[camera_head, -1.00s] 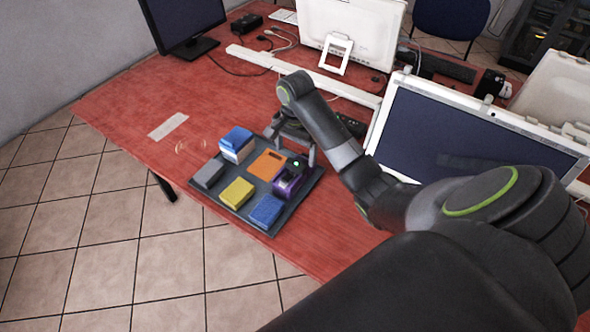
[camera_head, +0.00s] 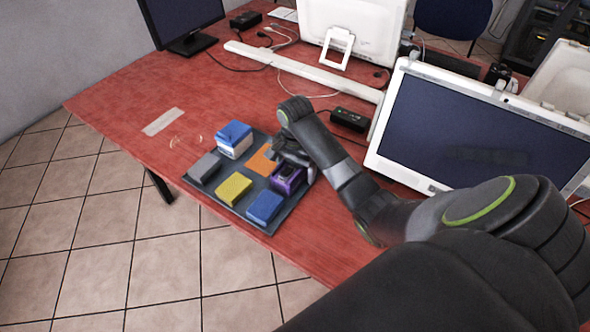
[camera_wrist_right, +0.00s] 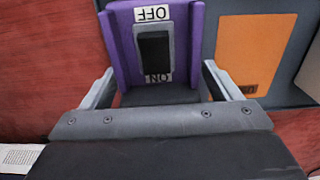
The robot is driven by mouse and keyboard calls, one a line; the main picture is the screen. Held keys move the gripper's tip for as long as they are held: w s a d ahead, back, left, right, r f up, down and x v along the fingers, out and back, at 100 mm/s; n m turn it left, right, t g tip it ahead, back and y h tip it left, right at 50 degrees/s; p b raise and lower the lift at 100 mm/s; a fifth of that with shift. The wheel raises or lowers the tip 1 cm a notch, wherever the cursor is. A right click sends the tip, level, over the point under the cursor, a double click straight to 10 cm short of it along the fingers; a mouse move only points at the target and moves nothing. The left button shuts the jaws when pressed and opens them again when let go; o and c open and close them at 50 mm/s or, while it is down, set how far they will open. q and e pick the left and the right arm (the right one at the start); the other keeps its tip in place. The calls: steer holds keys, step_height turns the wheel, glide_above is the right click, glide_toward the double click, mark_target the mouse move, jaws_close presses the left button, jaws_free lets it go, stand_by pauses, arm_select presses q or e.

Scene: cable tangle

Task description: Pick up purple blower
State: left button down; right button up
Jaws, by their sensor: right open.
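The purple blower (camera_head: 290,186) sits on a dark tray (camera_head: 236,210) on the red table in the head view. In the right wrist view the blower (camera_wrist_right: 124,45) shows a black switch marked ON and OFF on its top. My right gripper (camera_head: 293,160) is open at the blower, with one finger on each side of it in the wrist view (camera_wrist_right: 160,84). Whether the fingers touch it I cannot tell. The near part of the blower is hidden behind the gripper. My left gripper is not in view.
On the tray are an orange block (camera_head: 262,160), a yellow block (camera_head: 233,188), a grey block (camera_head: 204,167), a blue block (camera_head: 265,207) and a blue-and-white block (camera_head: 234,139). A monitor (camera_head: 470,130) stands to the right of my arm.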

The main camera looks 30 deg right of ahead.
steer(key=c, duration=1.3)
steer(key=shift+o, duration=0.2)
step_height(320, 180, up, 6)
steer(key=shift+w+f+p, duration=0.1)
steer(key=shift+p, duration=0.7)
step_height(320, 180, up, 2)
steer(key=shift+r+p, duration=0.1)
steer(key=shift+p, duration=1.1)
steer(key=shift+r+p, duration=1.05)
steer(key=o, duration=0.5)
steer(key=shift+c, duration=1.3)
